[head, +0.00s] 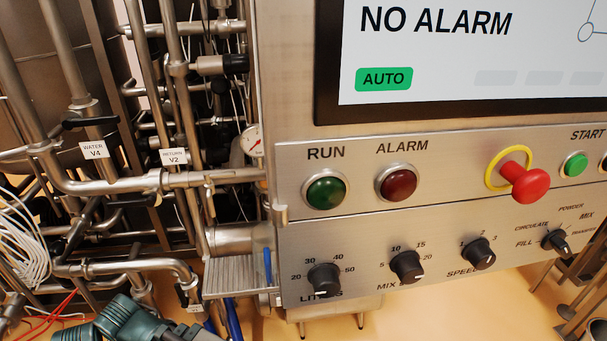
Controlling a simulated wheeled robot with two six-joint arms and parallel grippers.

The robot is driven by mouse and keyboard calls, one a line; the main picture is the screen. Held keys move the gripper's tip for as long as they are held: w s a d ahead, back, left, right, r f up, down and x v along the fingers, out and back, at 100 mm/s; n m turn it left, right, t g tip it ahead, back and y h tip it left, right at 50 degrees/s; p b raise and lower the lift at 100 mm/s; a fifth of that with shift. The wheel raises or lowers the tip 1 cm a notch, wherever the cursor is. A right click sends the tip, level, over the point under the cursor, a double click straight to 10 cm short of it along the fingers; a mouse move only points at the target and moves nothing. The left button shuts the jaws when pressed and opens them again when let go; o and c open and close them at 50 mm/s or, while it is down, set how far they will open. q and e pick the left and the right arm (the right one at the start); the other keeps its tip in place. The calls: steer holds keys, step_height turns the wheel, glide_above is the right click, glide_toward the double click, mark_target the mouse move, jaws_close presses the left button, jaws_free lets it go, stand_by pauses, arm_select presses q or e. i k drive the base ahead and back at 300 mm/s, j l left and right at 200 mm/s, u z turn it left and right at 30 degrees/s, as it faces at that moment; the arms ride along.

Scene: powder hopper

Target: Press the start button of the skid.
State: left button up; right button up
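The start button (574,165) is a small bright green push button in a metal ring, near the right edge of the head view. The label START is printed above it on the steel control panel (450,215). Nothing covers the button or touches it. Part of another round fitting shows just right of it, cut off by the picture edge.
A red mushroom button (525,183) with a yellow ring sticks out left of the start button. RUN (326,190) and ALARM (396,182) lamps look dark. Several black knobs sit below. The screen (470,50) reads NO ALARM and AUTO. Pipes (130,183) crowd the left.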

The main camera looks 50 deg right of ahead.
mark_target(579, 164)
steer(key=z, duration=1.35)
